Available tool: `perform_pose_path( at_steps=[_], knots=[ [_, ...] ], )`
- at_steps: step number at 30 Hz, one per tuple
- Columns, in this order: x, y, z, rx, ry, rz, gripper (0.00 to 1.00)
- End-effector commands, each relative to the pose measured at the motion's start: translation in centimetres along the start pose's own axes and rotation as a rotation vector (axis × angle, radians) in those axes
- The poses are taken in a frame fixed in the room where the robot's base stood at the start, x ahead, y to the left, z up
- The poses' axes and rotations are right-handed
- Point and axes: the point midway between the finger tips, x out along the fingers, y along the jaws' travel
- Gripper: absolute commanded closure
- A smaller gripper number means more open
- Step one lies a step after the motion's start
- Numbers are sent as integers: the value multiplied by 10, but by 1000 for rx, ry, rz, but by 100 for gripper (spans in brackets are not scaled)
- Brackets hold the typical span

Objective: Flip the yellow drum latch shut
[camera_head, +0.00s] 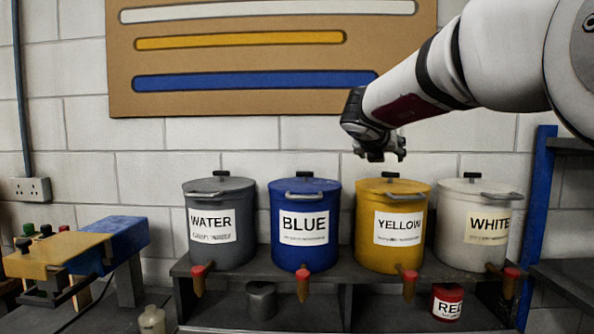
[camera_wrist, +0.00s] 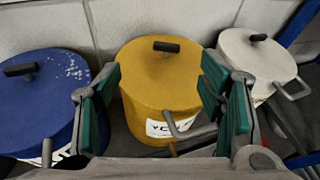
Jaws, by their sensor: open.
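The yellow drum (camera_head: 375,250) stands on the dark bench with a black knob (camera_head: 390,175) on its lid. A grey latch bar (camera_head: 405,196) sticks out from the front rim, above the YELLOW label. In the wrist view the yellow drum (camera_wrist: 150,85) lies between the fingers, and its latch bar (camera_wrist: 183,128) juts out from the rim at lower right. My gripper (camera_head: 385,156) is open and empty above the yellow drum's lid, apart from it; it also shows in the wrist view (camera_wrist: 160,66).
The blue drum (camera_head: 305,260) stands left of the yellow one and the white drum (camera_head: 460,245) close on its right, both with grey bars. The grey water drum (camera_head: 225,250) is far left. Red-capped taps project below the drums. A blue rack post (camera_head: 537,210) stands at right.

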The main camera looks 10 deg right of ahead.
Motion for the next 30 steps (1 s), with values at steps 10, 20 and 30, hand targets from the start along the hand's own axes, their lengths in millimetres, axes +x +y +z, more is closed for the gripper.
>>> perform_pose_path(
  at_steps=[10,20,30],
  knots=[
    [32,-9,-13,122,64,-41,37],
    [95,-11,-17,119,63,-40,37],
    [141,-12,-19,117,60,-38,37]
  ],
)
